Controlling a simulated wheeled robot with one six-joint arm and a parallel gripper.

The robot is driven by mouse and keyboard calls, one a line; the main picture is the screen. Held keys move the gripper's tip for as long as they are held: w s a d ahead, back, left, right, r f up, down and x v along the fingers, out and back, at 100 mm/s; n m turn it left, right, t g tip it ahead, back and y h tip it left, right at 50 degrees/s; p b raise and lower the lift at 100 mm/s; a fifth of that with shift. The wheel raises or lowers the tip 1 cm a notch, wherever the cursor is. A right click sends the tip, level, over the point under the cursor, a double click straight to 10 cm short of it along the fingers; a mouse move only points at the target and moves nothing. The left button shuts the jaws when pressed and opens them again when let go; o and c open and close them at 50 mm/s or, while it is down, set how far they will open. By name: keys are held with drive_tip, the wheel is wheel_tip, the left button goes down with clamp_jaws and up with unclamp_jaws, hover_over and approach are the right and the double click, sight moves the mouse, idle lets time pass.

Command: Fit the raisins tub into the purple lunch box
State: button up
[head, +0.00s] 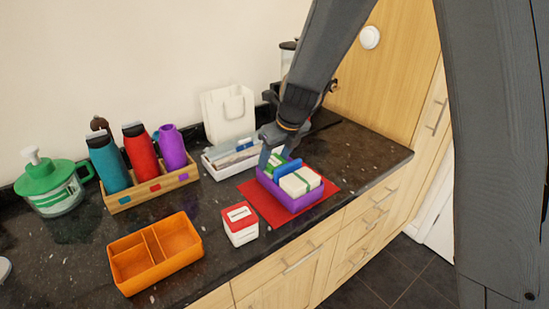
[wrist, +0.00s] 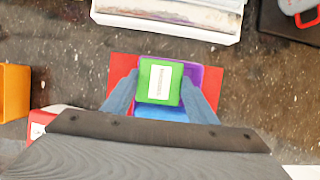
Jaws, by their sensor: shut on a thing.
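The purple lunch box (head: 291,204) sits on a red mat near the counter's front edge; a bit of it shows in the wrist view (wrist: 211,82). My gripper (head: 275,158) is over its far left part. In the wrist view my gripper (wrist: 161,92) is shut on a green-topped tub (wrist: 160,81) with a white label too small to read. That tub is upright, at the box's far end; its base is hidden, so I cannot tell whether it touches the bottom. A pale block with a green band (head: 300,181) and a blue item (head: 289,165) are in the box.
A red-and-white tub (head: 240,226) stands left of the red mat (head: 259,205). An empty orange divided box (head: 155,254) is further left. A green-lidded jar (head: 52,188) stands far left.

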drive_tip(key=o, duration=1.4)
drive_tip(key=shift+f, duration=0.1)
drive_tip(key=shift+o, duration=0.2)
drive_tip(key=b+v, duration=0.2)
drive_tip(key=v, duration=1)
drive_tip(key=s+d+f+n+h, duration=0.1)
drive_tip(key=s+d+f+n, duration=0.2)
drive_tip(key=s+n, duration=0.3)
drive_tip(key=s+d+f+n+g, duration=0.1)
drive_tip(key=s+d+f+n, duration=0.3)
drive_tip(key=n, duration=0.9)
drive_tip(key=s+d+f+n+g+h, duration=0.1)
drive_tip(key=s+d+f+n, duration=0.2)
drive_tip(key=s+d+n, duration=0.4)
drive_tip(key=s+n, duration=0.1)
drive_tip(key=n, duration=0.2)
drive_tip(key=shift+f+h+p, duration=0.3)
drive_tip(key=shift+f, duration=0.1)
